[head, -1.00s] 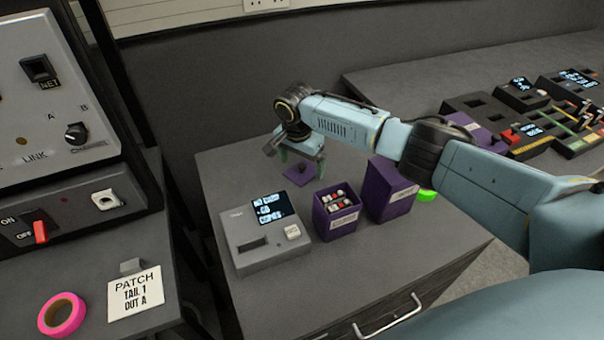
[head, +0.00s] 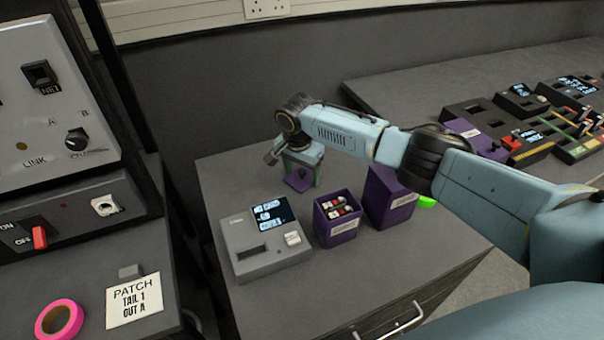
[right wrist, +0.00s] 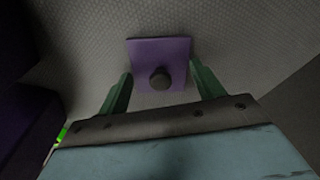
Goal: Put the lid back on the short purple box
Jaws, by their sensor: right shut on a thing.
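The purple lid (head: 297,183) with a dark round knob is at the far side of the grey cabinet top, behind the boxes. My right gripper (head: 302,174) is over it from above, shut on the lid. In the right wrist view the lid (right wrist: 160,52) lies between the two green fingers, its knob toward the palm. I cannot tell whether the lid touches the surface. The short purple box (head: 341,230) stands open in front, with several red and white small items inside. My left gripper is not in view.
A taller purple box (head: 386,205) stands right of the short one. A grey device with a screen (head: 262,243) stands to its left. The cabinet top is clear left of the lid.

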